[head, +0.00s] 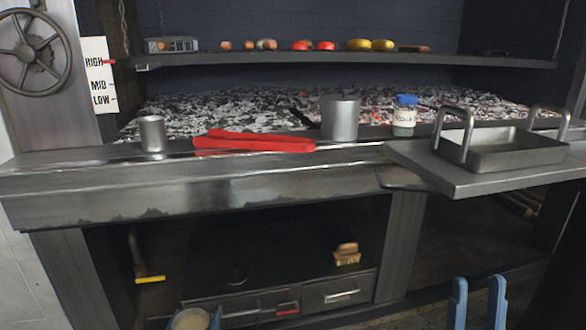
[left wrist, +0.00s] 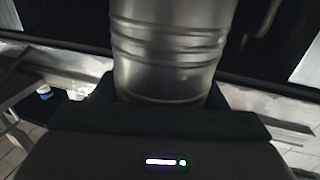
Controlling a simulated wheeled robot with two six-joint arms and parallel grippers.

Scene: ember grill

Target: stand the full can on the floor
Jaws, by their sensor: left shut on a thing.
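A ridged metal can (left wrist: 170,50) fills the upper middle of the left wrist view, between the dark fingers of my left gripper. In the head view, the can (head: 188,320) shows only its round top at the bottom edge, with pale tan contents. My left gripper (head: 195,318) is shut on it, its blue fingers partly cut off by the frame. The can's base is not in view in the head view. My right gripper (head: 478,304) shows two blue fingers standing apart, open and empty, at the bottom right. A strip of dark floor (head: 432,314) shows near it.
The grill ledge (head: 120,182) carries a small metal cylinder (head: 151,134), red tongs (head: 253,141), a larger cylinder (head: 340,119) and a blue-lidded jar (head: 404,115). A handled pan (head: 510,150) sits right. Below are drawers (head: 338,292), a brush (head: 347,254) and a yellow-ended tool (head: 150,279).

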